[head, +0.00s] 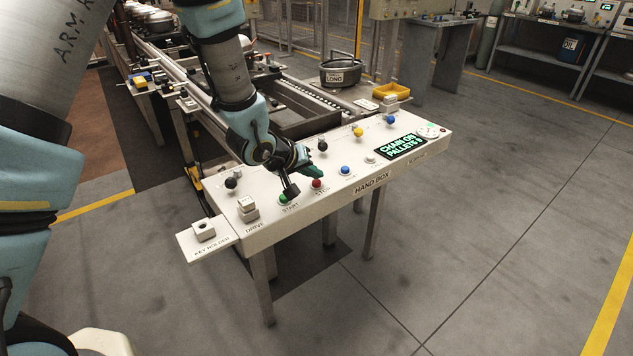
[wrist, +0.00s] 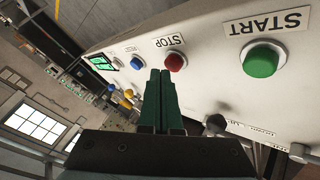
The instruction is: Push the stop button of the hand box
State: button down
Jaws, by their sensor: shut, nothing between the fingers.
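The hand box (head: 340,196) is a white slanted panel with a row of buttons. Its red stop button (head: 317,183) sits above the STOP label, right of the green start button (head: 284,199). In the wrist view the red stop button (wrist: 175,62) and green start button (wrist: 263,59) both show, with upside-down labels. My gripper (head: 313,171) is over the panel, just behind the red button. In the wrist view its green fingers (wrist: 160,74) are together and empty, with their tips just left of the red button. A gap or contact with the panel cannot be told.
Black, yellow and blue knobs stand along the panel's back, including a black knob (head: 323,146) near my gripper. A blue button (head: 345,170) and a lit display (head: 400,147) lie to the right. A key holder (head: 205,233) juts out at left. The floor in front is clear.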

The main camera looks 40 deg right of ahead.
jog(key=shift+f+b, duration=0.35)
jog(key=shift+f, duration=0.2)
dwell(0.5)
jog(key=shift+r, duration=0.1)
jog(key=shift+r+p, duration=0.85)
jog(key=shift+r, duration=0.05)
notch_tip(320, 180, up, 5)
jog(key=p, duration=0.4)
jog(key=shift+a, duration=0.1)
dwell(0.9)
